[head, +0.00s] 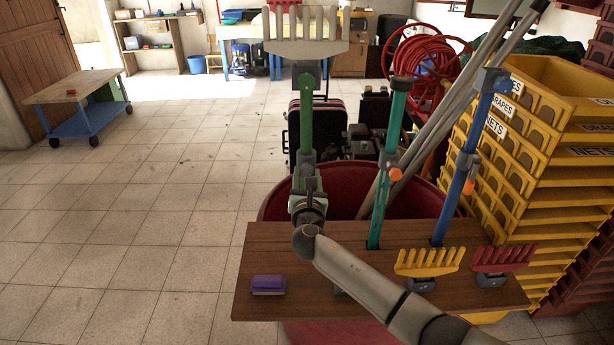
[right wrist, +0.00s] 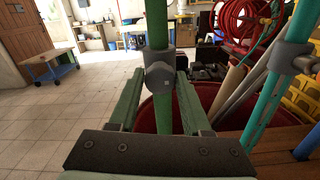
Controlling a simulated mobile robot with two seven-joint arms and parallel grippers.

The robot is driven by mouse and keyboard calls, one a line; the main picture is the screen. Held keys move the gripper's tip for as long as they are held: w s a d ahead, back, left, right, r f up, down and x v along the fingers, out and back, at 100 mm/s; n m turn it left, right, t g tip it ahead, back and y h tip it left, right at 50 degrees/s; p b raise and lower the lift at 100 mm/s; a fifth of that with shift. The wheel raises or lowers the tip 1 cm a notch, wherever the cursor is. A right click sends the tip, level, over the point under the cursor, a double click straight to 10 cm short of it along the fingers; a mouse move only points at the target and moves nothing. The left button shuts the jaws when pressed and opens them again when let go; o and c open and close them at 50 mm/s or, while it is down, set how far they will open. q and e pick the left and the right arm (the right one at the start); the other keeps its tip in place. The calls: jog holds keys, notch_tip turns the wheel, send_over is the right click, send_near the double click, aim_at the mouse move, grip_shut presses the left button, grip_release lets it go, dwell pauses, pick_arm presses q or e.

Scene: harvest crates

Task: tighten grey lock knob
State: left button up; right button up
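A green pole (head: 308,125) stands upright with a wide pale comb head (head: 306,47) on top. Its grey collar (head: 308,156) carries the grey lock knob (right wrist: 159,78), which faces my right wrist camera. My right gripper (head: 307,187) is in front of the pole; in the right wrist view its two green-padded fingers (right wrist: 160,85) stand either side of the knob, with a small gap showing at each side. It looks open. The pole's lower end is hidden behind my right arm. My left gripper is in neither view.
A brown board (head: 260,255) lies over a dark red tub (head: 275,205). Teal (head: 380,195) and blue (head: 478,130) poles with orange knobs stand right. A purple block (head: 268,285), yellow comb (head: 428,262) and red comb (head: 503,259) lie on the board. Yellow crates (head: 535,180) stack right.

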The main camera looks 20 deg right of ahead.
grip_shut()
jog(key=shift+f+m, duration=0.1)
jog(key=shift+m, duration=0.2)
jog(key=shift+d+m+b, duration=0.1)
jog(key=shift+m+b, duration=5.1)
jog(key=shift+m, duration=3.8)
